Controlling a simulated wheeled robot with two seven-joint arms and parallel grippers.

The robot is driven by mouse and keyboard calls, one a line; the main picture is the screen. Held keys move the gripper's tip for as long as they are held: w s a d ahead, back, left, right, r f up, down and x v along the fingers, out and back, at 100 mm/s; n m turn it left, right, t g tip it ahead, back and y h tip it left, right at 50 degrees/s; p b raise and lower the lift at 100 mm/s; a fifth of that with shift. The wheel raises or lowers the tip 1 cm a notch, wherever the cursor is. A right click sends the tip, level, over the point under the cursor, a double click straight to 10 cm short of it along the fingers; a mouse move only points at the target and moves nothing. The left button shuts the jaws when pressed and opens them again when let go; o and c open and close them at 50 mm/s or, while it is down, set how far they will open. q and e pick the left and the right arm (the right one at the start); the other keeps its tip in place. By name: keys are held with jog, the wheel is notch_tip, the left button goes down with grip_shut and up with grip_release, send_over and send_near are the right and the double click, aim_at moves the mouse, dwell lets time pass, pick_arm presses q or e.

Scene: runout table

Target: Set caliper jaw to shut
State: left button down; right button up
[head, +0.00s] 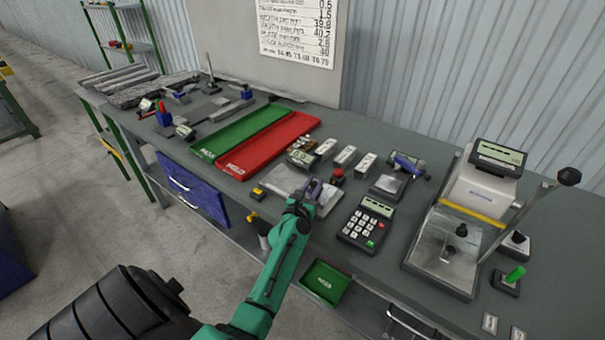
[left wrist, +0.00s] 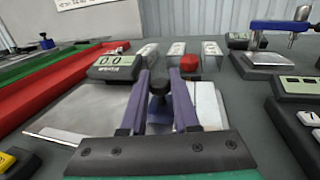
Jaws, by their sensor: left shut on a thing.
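The caliper's dark display unit (left wrist: 117,66) stands at the back left of a flat silver plate (left wrist: 85,115) in the left wrist view. Its readout looks like 0.0. In the head view the display unit (head: 301,157) is just beyond my left gripper (head: 312,187), and the plate (head: 284,180) extends to the gripper's left. In the left wrist view the purple fingers of my left gripper (left wrist: 159,88) are closed around a small dark knob (left wrist: 158,82) above the plate. The gripper and fingers hide part of the plate, and I cannot make out the jaw gap. My right gripper is not in view.
A red button (head: 338,174) stands close to the right of the gripper, with several small blocks (head: 345,155) behind. Green (head: 240,130) and red (head: 272,143) trays lie left. A calculator (head: 367,222), a blue micrometer (head: 408,164) and a weighing device (head: 470,205) are right.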

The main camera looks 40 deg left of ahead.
pick_arm(q)
jog(key=shift+d+f, duration=0.1)
jog(key=c, duration=0.7)
grip_release()
jog(key=shift+d, duration=0.15)
jog(key=shift+o, duration=0.2)
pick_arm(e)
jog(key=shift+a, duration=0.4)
pick_arm(q)
jog(key=shift+s, duration=0.1)
jog(key=shift+s, duration=0.35)
jog(key=v, duration=1.4)
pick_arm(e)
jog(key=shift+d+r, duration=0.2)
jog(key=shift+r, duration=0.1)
